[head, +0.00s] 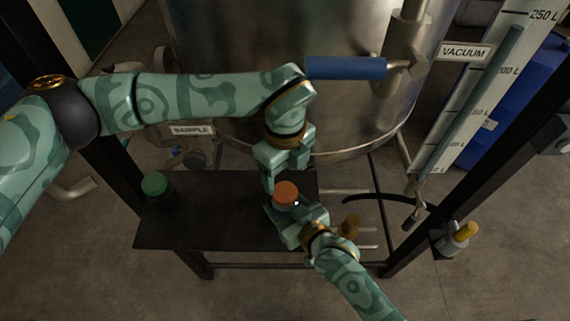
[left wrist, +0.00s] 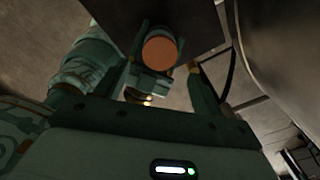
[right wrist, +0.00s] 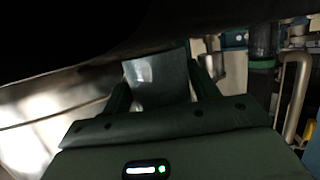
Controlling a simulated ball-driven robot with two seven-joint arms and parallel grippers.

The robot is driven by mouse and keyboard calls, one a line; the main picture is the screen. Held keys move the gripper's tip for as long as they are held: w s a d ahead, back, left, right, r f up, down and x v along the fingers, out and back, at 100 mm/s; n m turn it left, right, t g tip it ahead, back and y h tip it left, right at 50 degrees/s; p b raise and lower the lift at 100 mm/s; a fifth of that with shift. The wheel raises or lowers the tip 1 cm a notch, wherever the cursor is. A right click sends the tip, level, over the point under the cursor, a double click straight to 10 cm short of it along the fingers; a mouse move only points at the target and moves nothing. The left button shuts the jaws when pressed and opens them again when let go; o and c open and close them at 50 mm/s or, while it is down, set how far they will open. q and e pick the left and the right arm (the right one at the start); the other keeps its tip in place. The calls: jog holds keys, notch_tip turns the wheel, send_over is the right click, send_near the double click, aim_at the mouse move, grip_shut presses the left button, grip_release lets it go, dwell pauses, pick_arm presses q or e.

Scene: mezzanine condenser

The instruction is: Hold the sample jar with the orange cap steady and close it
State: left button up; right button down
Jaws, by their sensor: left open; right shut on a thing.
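The orange cap (head: 286,193) sits on top of the sample jar, whose body is mostly hidden by my right gripper in the head view. My right gripper (head: 294,217) is shut on the jar; in the right wrist view the jar's dark, glassy side (right wrist: 158,80) shows between the fingers. My left gripper (head: 283,172) is open, pointing down just above the cap. In the left wrist view the round orange cap (left wrist: 160,52) lies between the spread fingers, apart from them. I cannot tell whether the cap is threaded tight.
A dark shelf (head: 190,228) lies below, with a green-capped jar (head: 155,187) at its left. Behind stands a large steel vessel (head: 250,40) with a blue-handled valve (head: 345,68). Dark frame posts stand on both sides. The shelf's middle is clear.

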aim_at(286, 192)
pick_arm(q)
notch_tip(286, 192, down, 7)
jog(key=shift+r, duration=0.2)
jog(key=c, duration=1)
jog(key=m, duration=0.6)
jog(key=shift+w, duration=0.1)
jog(key=m, duration=0.9)
jog(key=shift+m, duration=0.3)
jog(key=o, duration=1.2)
jog(key=shift+d, duration=0.1)
